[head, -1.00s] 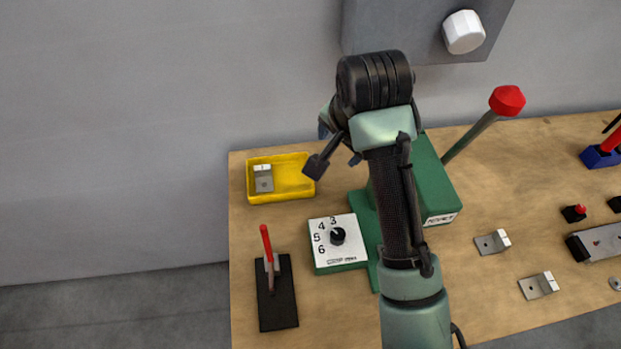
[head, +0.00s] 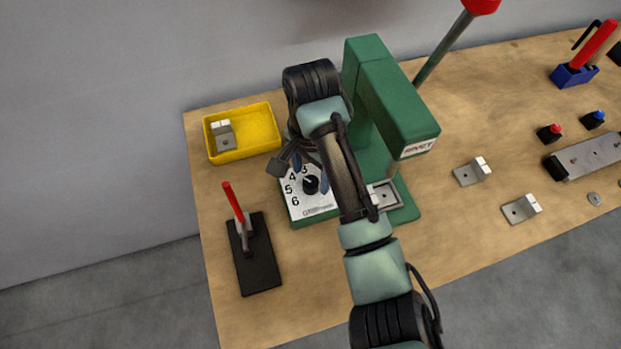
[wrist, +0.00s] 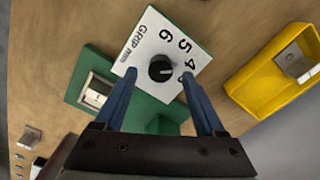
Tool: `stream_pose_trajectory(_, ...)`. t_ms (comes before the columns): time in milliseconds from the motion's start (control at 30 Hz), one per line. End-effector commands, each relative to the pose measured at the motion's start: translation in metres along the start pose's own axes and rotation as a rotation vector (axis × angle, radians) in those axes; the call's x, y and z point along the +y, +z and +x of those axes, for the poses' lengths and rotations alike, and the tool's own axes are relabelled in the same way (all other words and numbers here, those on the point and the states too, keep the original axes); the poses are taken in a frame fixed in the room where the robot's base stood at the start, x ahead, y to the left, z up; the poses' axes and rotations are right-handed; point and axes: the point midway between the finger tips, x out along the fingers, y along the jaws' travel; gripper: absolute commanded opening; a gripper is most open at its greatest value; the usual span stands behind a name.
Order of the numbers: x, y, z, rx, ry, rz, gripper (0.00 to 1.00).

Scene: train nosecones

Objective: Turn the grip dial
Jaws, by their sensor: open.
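The grip dial is a small black knob (head: 311,184) on a white plate (head: 298,206) marked 3, 4, 5 and 6. The plate sits on the green rivet press (head: 404,110), at its left side. In the wrist view the knob (wrist: 161,68) shows between and beyond my fingertips, with a light pointer line on it. My gripper (wrist: 158,74) is open, with its two blue fingers on either side of the knob and apart from it. In the head view my gripper (head: 311,170) is over the plate's upper edge and partly hides it.
A yellow tray (head: 262,147) with a metal bracket stands behind left. A black toggle clamp with a red handle (head: 233,203) is at front left. A part lies in the press (head: 388,200). More brackets (head: 520,209) and red and blue buttons (head: 550,132) lie to the right.

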Motion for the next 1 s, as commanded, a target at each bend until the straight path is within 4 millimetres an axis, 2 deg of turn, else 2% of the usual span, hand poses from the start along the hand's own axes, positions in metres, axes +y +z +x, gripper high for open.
stream_pose_trajectory(200,0.000,0.000,0.019,0.001,0.000,0.000,0.72)
stream_pose_trajectory(533,0.000,0.000,0.022,0.001,-0.001,-0.001,0.70)
stream_pose_trajectory(900,0.000,0.000,0.022,0.001,-0.001,-0.001,0.04)
stream_pose_trajectory(933,0.000,0.000,0.022,0.001,-0.001,-0.001,0.00)
stream_pose_trajectory(1000,0.000,0.000,0.022,0.001,-0.001,-0.001,0.00)
